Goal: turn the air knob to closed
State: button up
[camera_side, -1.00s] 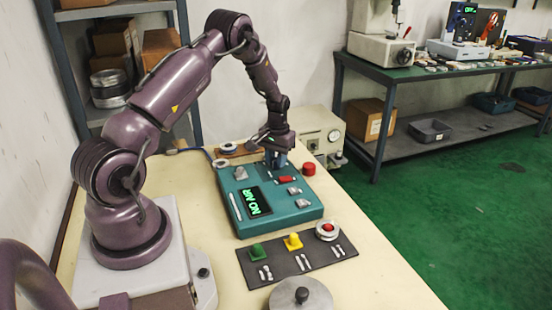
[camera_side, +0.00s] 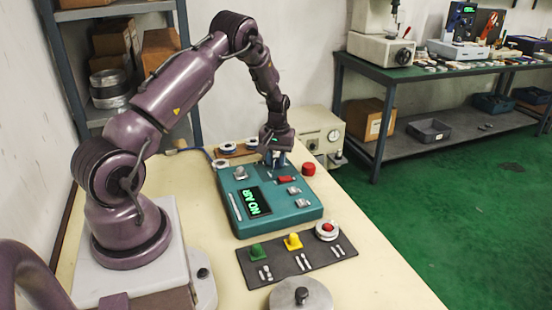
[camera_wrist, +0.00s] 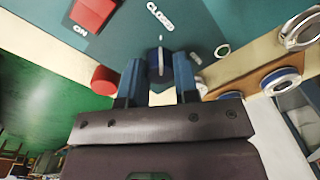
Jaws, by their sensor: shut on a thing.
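The air knob (camera_wrist: 157,64) is a dark blue knob on the teal panel (camera_side: 285,222). In the wrist view a light stripe on it points up toward the white CLOSED label (camera_wrist: 160,17). My gripper (camera_wrist: 158,72) has its two blue fingers on either side of the knob and is shut on it. In the side view my gripper (camera_side: 274,158) is at the far end of the panel and hides the knob. The panel's display (camera_side: 257,201) reads NO AIR in green.
A red switch (camera_wrist: 93,13) marked ON sits near the knob, and a red cylinder (camera_wrist: 104,80) stands beside the panel. Ringed round parts (camera_side: 227,148) lie behind it. A dark mat (camera_side: 296,262) with green, yellow and red-topped pieces lies in front.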

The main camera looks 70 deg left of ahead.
aim_at(276, 161)
jog(key=o, duration=0.9)
notch_tip(276, 161, up, 13)
jog(key=shift+w+d+r, duration=0.1)
jog(key=shift+w, duration=0.05)
jog(key=s+d+r+m+t, duration=0.2)
jog(key=s+d+r, duration=0.3)
jog(key=d, duration=0.5)
jog(key=s+d+r+m+t, duration=0.2)
jog(key=s+d+r+m, duration=0.3)
jog(key=d, duration=0.5)
jog(key=s+d+r+m+t, duration=0.2)
jog(key=s+d+r+m, duration=0.2)
jog(key=s+d+r, duration=0.3)
jog(key=shift+s+d+r, duration=0.1)
jog(key=shift+d, duration=1.55)
